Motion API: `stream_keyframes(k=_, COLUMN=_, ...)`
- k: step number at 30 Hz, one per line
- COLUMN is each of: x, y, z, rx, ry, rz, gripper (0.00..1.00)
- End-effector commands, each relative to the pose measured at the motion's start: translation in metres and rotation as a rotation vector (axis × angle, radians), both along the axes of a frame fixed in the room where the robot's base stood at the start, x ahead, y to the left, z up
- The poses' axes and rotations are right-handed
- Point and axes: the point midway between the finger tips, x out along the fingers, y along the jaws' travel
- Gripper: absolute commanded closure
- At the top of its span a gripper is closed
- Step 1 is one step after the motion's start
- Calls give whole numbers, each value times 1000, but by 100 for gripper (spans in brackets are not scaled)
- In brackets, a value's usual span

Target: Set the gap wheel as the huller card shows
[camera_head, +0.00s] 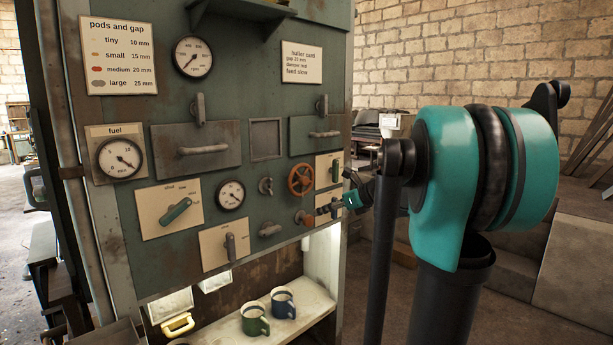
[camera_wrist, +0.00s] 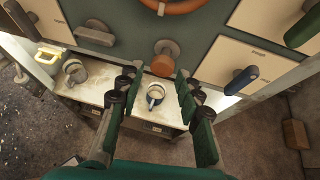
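The huller card (camera_head: 301,62) is a white card at the upper right of the green panel. It reads "huller card", a gap line that looks like 25 mm, a damper line too small to read surely, and "feed slow". A red-orange handwheel (camera_head: 300,180), likely the gap wheel, sits low on the panel; its lower rim (camera_wrist: 172,5) shows at the top of the wrist view. My gripper (camera_wrist: 157,74) is open and empty, fingers apart, below the wheel. In the head view, my gripper (camera_head: 328,208) is right of and below the wheel, partly hard to make out.
A rust-orange knob (camera_wrist: 162,62) appears between my fingertips; contact cannot be told. A blue-handled lever (camera_wrist: 240,80) and a green handle (camera_wrist: 303,25) are to the right. Green (camera_head: 255,318) and blue (camera_head: 283,303) mugs stand on the shelf below. A pods and gap card (camera_head: 120,55) hangs upper left.

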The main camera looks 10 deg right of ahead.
Motion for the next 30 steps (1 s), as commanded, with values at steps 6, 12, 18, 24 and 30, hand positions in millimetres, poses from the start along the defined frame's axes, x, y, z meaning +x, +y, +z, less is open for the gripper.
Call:
stream_keyframes(k=6, x=-8, y=-11, z=-15, rx=186, ry=-298, rz=54, gripper=65)
stream_keyframes(k=12, x=-41, y=-32, z=-6, rx=306, ry=-613, rz=43, gripper=65)
stream_keyframes(k=18, x=-72, y=-49, z=7, rx=358, ry=-821, rz=5, gripper=65)
stream_keyframes(k=24, x=-77, y=-50, z=13, rx=370, ry=-872, rz=-6, gripper=65)
stream_keyframes(k=30, x=-59, y=-31, z=23, rx=370, ry=-868, rz=-3, gripper=65)
